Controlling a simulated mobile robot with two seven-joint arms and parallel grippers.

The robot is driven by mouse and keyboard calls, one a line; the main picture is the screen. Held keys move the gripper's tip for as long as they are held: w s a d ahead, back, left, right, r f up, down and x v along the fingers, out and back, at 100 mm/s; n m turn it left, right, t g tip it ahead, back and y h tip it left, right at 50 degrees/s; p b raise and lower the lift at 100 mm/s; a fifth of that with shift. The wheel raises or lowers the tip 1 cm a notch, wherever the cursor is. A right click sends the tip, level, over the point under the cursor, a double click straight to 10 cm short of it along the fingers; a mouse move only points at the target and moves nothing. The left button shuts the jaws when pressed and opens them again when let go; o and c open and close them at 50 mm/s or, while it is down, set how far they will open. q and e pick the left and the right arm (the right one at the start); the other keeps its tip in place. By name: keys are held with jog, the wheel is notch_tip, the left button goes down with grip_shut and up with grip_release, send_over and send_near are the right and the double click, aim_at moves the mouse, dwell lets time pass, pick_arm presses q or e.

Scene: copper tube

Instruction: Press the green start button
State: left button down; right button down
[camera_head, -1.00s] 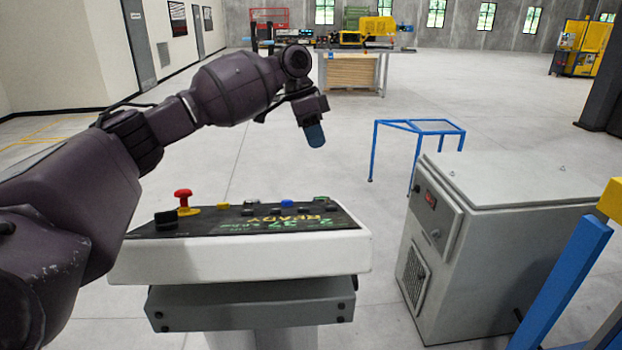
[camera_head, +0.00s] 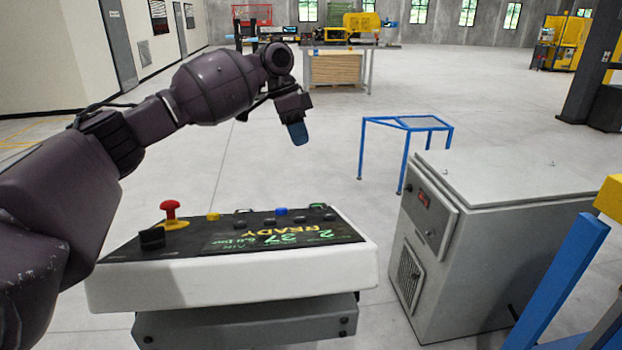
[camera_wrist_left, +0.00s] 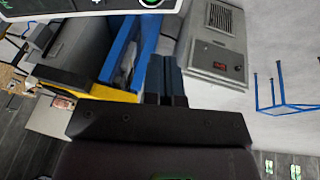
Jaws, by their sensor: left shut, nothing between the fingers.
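The control panel (camera_head: 230,279) is a white slanted console with a black face and lit READY text. It carries a red mushroom button (camera_head: 170,210) on yellow, a yellow button (camera_head: 213,216), a blue button (camera_head: 281,211) and several dark ones. A small greenish part (camera_head: 318,206) shows at its far right edge; I cannot tell if it is the start button. My left gripper (camera_head: 298,134) is shut and empty, fingers pointing down, above the panel's far side and apart from it. Its fingers (camera_wrist_left: 166,78) also show in the left wrist view, with the panel's edge (camera_wrist_left: 85,12) at the top.
A grey cabinet (camera_head: 490,235) stands right of the panel. A blue frame stand (camera_head: 405,124) is behind it. A blue and yellow post (camera_head: 565,275) is at the near right. A workbench (camera_head: 340,68) stands far back. Open floor lies between.

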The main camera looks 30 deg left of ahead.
pick_arm(q)
jog(key=p, duration=0.2)
send_near(319, 205)
jog(key=x, duration=0.5)
jog(key=shift+w+f, duration=0.1)
jog(key=shift+w, duration=0.25)
jog(key=shift+s+d+f, duration=0.25)
jog(key=shift+f, duration=0.35)
